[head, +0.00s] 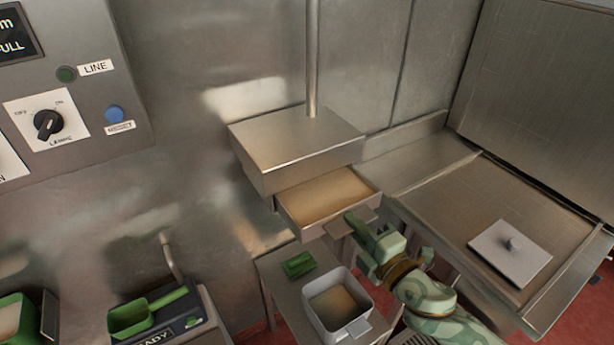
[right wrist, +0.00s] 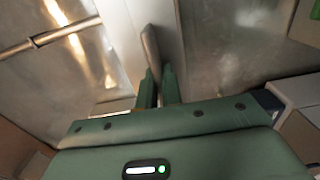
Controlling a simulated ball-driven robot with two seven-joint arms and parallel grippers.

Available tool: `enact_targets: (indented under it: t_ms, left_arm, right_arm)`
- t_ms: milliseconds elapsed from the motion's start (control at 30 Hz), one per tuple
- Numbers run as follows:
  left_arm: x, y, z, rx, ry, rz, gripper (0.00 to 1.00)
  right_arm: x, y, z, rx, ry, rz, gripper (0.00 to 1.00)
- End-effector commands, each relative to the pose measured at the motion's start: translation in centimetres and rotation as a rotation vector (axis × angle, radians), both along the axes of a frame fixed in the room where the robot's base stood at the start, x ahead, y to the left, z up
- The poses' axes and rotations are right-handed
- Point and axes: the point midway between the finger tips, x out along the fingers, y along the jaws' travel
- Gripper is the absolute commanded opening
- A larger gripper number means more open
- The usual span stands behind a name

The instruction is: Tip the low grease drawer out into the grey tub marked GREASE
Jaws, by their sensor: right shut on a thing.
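The low grease drawer (head: 290,222) is a shallow steel tray with a tan layer inside. It sticks out from under a steel box and looks roughly level. My right gripper (head: 355,222) is at its front right and is shut on its front tab. In the right wrist view, a thin metal plate (right wrist: 151,50) stands between the two green fingers (right wrist: 158,88). The grey tub (head: 318,322) stands below the drawer, open at the top, with tan material inside; I cannot read a mark on it. My left gripper is not in view.
The steel box (head: 300,150) with a vertical pipe is above the drawer. The tub shares a small stand (head: 270,268) with a green object (head: 298,264). A steel counter at right holds a square lid (head: 510,254).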

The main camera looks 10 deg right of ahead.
Motion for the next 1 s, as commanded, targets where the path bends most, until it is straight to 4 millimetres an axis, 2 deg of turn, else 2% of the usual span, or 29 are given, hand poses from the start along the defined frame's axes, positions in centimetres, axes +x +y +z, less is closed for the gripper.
enact_targets:
  t_ms: [700, 833, 1000]
  left_arm:
    - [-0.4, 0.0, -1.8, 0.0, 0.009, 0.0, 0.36]
    - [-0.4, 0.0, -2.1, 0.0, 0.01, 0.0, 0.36]
    - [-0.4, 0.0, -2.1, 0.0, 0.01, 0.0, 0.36]
  right_arm:
    - [-9.4, -3.4, 0.1, 0.003, -0.004, 0.001, 0.0]
    - [-10.4, -3.8, 0.2, 0.003, -0.006, 0.002, 0.0]
    - [-10.8, -3.9, 0.4, 0.001, -0.007, 0.002, 0.0]
